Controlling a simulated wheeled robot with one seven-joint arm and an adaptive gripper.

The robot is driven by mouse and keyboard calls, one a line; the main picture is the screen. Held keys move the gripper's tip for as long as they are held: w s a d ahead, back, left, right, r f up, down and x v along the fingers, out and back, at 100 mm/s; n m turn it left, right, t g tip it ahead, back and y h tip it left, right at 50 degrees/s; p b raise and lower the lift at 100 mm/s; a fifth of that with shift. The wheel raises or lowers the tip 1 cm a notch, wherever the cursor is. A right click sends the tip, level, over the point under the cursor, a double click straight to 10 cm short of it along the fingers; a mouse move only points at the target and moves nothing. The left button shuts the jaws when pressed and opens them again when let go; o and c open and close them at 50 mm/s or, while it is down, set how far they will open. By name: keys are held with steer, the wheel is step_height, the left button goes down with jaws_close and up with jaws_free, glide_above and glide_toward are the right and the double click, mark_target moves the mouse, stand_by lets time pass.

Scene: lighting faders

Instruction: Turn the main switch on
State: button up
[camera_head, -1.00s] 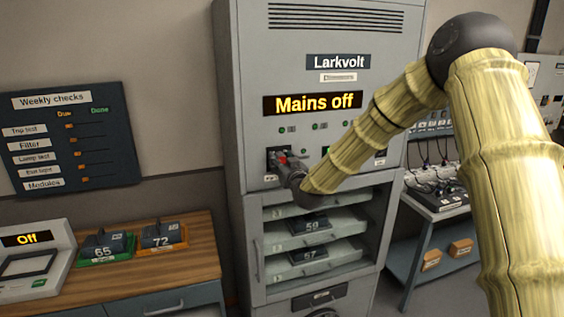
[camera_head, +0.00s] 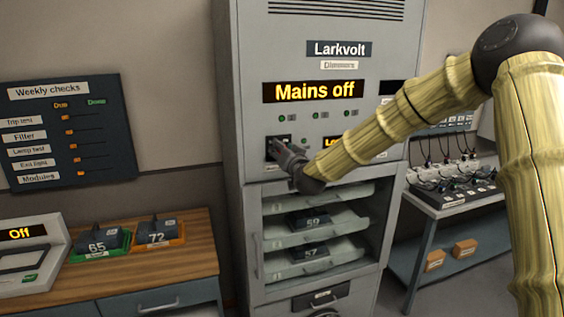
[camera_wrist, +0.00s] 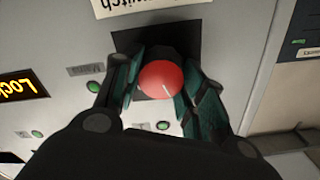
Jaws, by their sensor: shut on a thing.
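The main switch shows in the wrist view as a round red knob (camera_wrist: 161,80) with a pale line on its face, set on a dark square plate (camera_wrist: 128,41). In the head view my gripper (camera_head: 279,150) is at the dark switch plate on the cabinet front and hides the red knob. In the wrist view my gripper (camera_wrist: 158,92) has a finger on each side of the knob and is shut on it. The cabinet display (camera_head: 313,92) reads "Mains off".
The grey cabinet (camera_head: 238,120) has open shelves with numbered modules (camera_head: 309,220) below the switch. A smaller lit display (camera_wrist: 20,88) sits beside the switch, with green lamps near it. A wooden bench (camera_head: 178,262) stands at left.

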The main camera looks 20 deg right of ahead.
steer(key=m+b, duration=0.4)
steer(key=shift+d+f, duration=0.15)
steer(key=shift+f, duration=0.2)
steer(key=m+b, duration=0.4)
steer(key=b, duration=0.1)
steer(key=shift+d+b, duration=0.1)
steer(key=shift+b, duration=0.25)
steer(key=m+b, duration=0.3)
steer(key=m, duration=0.1)
steer(key=shift+b, duration=0.3)
steer(key=shift+r+m+b, duration=0.1)
steer(key=shift+m+b, duration=0.35)
steer(key=shift+m, duration=0.05)
steer(key=shift+r, duration=0.1)
steer(key=o, duration=1)
steer(key=shift+s, duration=0.1)
